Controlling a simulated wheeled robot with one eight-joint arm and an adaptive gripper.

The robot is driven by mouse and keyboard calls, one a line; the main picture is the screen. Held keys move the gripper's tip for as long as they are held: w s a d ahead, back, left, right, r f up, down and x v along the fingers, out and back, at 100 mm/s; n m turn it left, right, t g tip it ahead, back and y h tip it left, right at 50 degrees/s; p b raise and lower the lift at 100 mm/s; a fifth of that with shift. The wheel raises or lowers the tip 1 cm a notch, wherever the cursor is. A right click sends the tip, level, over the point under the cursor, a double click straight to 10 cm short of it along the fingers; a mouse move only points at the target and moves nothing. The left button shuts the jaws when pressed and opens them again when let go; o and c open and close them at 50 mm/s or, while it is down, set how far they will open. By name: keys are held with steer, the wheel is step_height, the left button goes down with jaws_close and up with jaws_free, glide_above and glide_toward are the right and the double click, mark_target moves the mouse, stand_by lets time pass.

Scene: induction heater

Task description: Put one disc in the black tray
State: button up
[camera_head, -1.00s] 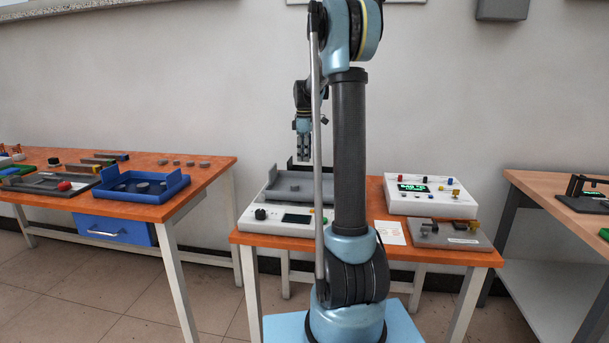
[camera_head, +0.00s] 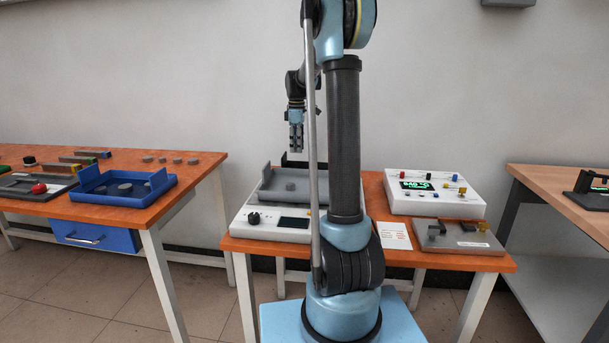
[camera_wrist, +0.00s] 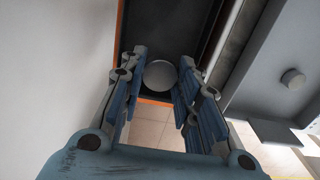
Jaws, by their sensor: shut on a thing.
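My gripper (camera_head: 296,148) is above the back of the middle table. In the wrist view its fingers (camera_wrist: 160,80) are shut on a round grey disc (camera_wrist: 160,74), held between the tips. Beyond the disc, the wrist view shows the dark floor of the black tray (camera_wrist: 175,22), with the held disc over its near end. In the head view only a dark strip of this tray (camera_head: 291,163) shows behind the grey tray (camera_head: 266,197). A second disc (camera_wrist: 293,79) lies in the grey tray; it also shows in the head view (camera_head: 290,187).
The grey tray sits on a white unit with a knob and screen (camera_head: 276,221). A white panel with a green display (camera_head: 433,191) stands to the right.

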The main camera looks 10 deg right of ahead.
step_height(320, 180, down, 10)
steer(key=shift+r, duration=0.25)
stand_by(0.3)
steer(key=o, duration=1.2)
steer(key=shift+c, duration=0.2)
step_height(320, 180, up, 12)
steer(key=shift+r, duration=0.1)
steer(key=shift+s, duration=0.1)
